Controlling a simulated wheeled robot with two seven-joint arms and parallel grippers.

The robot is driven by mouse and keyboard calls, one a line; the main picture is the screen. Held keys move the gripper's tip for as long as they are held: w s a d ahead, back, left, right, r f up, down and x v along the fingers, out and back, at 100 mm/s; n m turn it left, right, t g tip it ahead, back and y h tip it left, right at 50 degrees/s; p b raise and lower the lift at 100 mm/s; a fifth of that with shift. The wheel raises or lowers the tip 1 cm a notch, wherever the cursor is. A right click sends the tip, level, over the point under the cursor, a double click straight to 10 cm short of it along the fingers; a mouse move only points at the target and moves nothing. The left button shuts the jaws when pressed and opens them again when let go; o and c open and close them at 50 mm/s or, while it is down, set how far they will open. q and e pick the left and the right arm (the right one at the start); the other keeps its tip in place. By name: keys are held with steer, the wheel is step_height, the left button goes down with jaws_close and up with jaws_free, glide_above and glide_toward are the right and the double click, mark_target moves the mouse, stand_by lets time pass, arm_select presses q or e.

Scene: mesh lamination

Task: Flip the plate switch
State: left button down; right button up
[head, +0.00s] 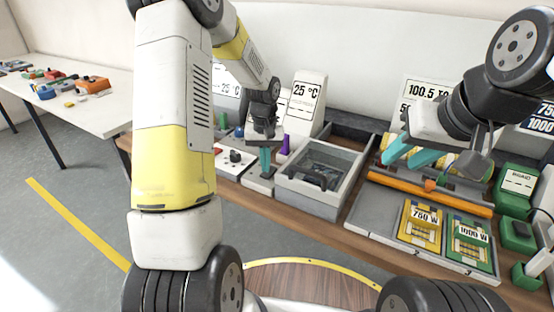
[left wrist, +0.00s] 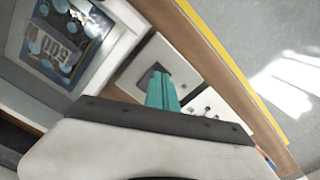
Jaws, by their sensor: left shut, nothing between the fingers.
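My left gripper (head: 265,160) is shut and empty, pointing down over a small white switch plate (head: 258,186) left of the grey tray. In the left wrist view, the teal fingers (left wrist: 162,92) are together in front of the white plate (left wrist: 135,75). A dark square switch (left wrist: 150,76) on it is partly hidden behind the fingertips. I cannot tell whether the fingers touch it. My right gripper (head: 411,155) is open, its two teal fingers apart and empty above the orange bar on the right.
A grey tray (head: 296,184) stands right of the left gripper; in the left wrist view a panel marked 500 lies in it. A white control box (head: 228,168) is to the left. An orange bar (head: 400,186) and 750 W (head: 422,222) and 1000 W (head: 468,240) cards are right.

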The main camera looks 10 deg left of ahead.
arm_select(q)
steer(key=shift+r, duration=2.9)
steer(key=s+r+m+t, duration=0.1)
steer(key=s+r+t, duration=0.2)
steer(key=s+r, duration=0.9)
steer(key=s+d+r+t+h, duration=0.1)
steer(key=s+r, duration=0.1)
steer(key=s, duration=0.4)
steer(key=s+d+r+m+t+h, duration=0.1)
steer(key=s+r+t, duration=0.1)
steer(key=s, duration=0.4)
steer(key=shift+s+r+m, duration=0.15)
steer(key=shift+r+m, duration=0.15)
steer(key=shift+r, duration=0.45)
